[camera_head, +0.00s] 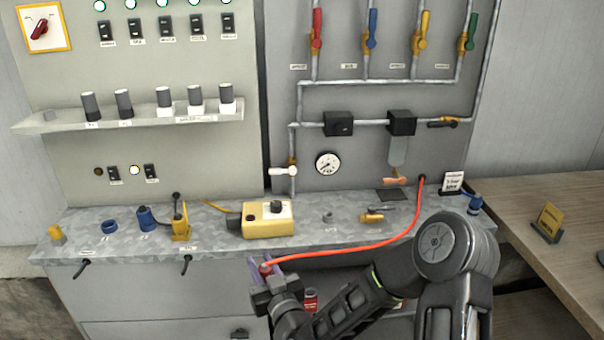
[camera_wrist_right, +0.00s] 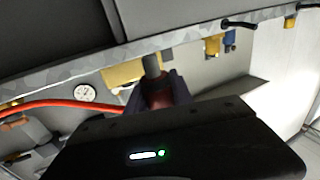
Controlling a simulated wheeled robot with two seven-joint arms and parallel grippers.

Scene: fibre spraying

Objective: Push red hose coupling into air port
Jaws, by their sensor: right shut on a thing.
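My right gripper (camera_head: 268,262) is shut on the red hose coupling (camera_head: 266,268), just in front of the counter's front edge. In the right wrist view the red coupling (camera_wrist_right: 158,94) sits between the two dark fingers (camera_wrist_right: 155,92), with a grey tip (camera_wrist_right: 151,66) standing out past them. The air port cannot be told for certain; a small grey fitting (camera_head: 328,216) stands on the counter above an unreadable label. My left gripper is not in view.
A yellow box (camera_head: 268,222) sits on the counter (camera_head: 220,243) behind my right gripper. A yellow part (camera_head: 372,218) lies to its right. Blue fittings (camera_head: 147,218) stand at the left. Black hooks (camera_head: 187,264) stick out from the cabinet front. A wooden table (camera_head: 540,205) is at right.

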